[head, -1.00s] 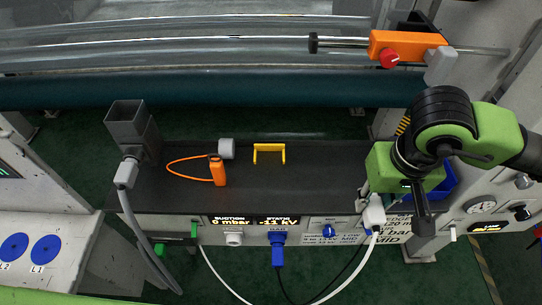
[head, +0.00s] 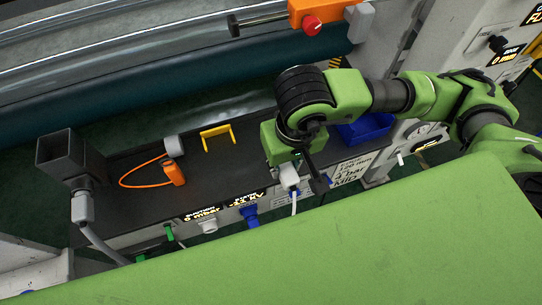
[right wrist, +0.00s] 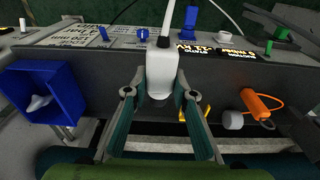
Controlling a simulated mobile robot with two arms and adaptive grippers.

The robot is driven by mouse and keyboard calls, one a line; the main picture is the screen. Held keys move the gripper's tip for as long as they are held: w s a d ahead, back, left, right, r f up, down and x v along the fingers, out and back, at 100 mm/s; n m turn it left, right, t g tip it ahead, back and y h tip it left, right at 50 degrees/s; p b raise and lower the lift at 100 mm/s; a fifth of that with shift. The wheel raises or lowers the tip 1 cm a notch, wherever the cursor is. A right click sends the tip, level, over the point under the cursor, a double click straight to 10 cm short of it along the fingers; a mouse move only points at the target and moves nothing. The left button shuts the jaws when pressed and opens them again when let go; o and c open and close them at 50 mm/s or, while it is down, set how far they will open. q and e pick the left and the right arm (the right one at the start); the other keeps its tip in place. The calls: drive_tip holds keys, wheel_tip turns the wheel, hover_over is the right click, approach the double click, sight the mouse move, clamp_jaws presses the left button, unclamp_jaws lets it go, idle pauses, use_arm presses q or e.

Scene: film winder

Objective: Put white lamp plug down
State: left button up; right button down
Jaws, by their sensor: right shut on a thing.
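The white lamp plug (head: 289,177) is in my right gripper (head: 303,166), at the front edge of the dark shelf in the head view. In the right wrist view the plug (right wrist: 161,74) sits between the two fingers of the right gripper (right wrist: 159,94), which is shut on it. Its white cable (right wrist: 168,20) runs away from the plug's end. The arm and gripper partly hide the plug in the head view. My left gripper is not in view.
On the dark shelf (head: 135,205) stand a grey box-shaped holder (head: 68,155), an orange device with a loop (head: 173,173), a grey cylinder (head: 174,146) and a yellow bracket (head: 217,138). A blue bin (head: 365,130) is right of the gripper. A blue plug (head: 250,213) sits in the front panel.

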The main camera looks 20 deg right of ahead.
drive_tip(key=w, duration=0.1)
drive_tip(key=w+f, duration=0.1)
drive_tip(key=w, duration=0.2)
drive_tip(key=shift+w+d+f, duration=0.1)
drive_tip(key=shift+d+f, duration=0.2)
drive_tip(key=shift+f, duration=0.05)
drive_tip(key=w+f+b, duration=0.1)
drive_tip(key=w+f, duration=0.1)
drive_tip(key=w+f+b, duration=0.1)
drive_tip(key=w+f, duration=0.1)
drive_tip(key=f, duration=0.1)
drive_tip(key=shift+w+d+f, duration=0.1)
drive_tip(key=shift+w+f, duration=0.05)
drive_tip(key=shift+f, duration=0.2)
wheel_tip(320, 180, down, 2)
drive_tip(key=shift+f+b, duration=0.25)
drive_tip(key=shift+b, duration=0.05)
drive_tip(key=shift+w+f, duration=0.15)
drive_tip(key=shift+f, duration=0.2)
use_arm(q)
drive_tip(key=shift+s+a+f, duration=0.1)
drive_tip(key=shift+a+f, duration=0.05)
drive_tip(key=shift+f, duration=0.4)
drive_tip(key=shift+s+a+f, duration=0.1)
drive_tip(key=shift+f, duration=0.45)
